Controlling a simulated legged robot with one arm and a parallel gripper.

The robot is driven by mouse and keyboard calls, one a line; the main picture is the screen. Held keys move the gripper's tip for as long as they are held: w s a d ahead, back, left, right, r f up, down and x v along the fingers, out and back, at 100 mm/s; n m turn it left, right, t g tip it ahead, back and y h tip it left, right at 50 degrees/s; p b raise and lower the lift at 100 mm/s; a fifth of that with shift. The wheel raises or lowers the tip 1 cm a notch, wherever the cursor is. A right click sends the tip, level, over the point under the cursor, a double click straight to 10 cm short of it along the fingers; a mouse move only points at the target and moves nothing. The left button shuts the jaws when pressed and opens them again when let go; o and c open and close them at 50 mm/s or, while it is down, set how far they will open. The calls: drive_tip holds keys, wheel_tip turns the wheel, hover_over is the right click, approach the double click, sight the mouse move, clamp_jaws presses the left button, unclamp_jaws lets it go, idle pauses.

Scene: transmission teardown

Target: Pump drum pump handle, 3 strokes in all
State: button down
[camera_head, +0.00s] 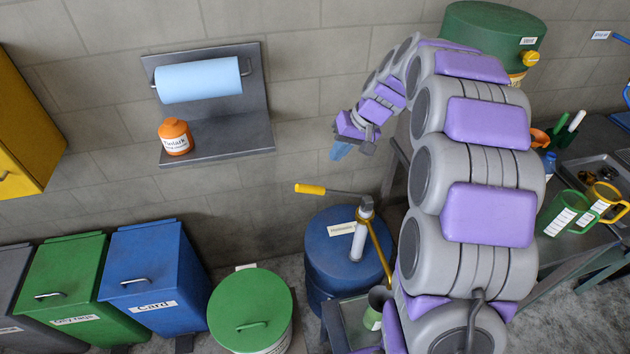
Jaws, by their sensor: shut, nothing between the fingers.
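The drum pump stands on a blue drum (318,262) in the lower middle, with a pale upright pump body (361,235) on its lid. The drum pump handle (310,189) is a grey lever with a yellow grip, reaching left from the top of the pump body, close to level. A brass-coloured spout pipe (379,246) curves down to the right. My gripper (340,151) hangs above and a little right of the yellow grip, clear of it in the picture.
A wall shelf (222,150) holds a blue paper roll (198,81) and an orange bottle (175,136). Several bins, including a blue card bin (155,275), and a green round bin (250,312) stand left of the drum. A bench with mugs (566,212) is at right.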

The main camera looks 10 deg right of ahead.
drive_tip(key=b, duration=0.1)
approach(312, 187)
drive_tip(key=b+x, duration=0.1)
drive_tip(key=x, duration=0.5)
drive_tip(key=shift+a+f+b, duration=0.15)
drive_tip(key=shift+a+b, duration=0.2)
drive_tip(key=shift+d+f, duration=0.25)
drive_tip(key=shift+f, duration=0.05)
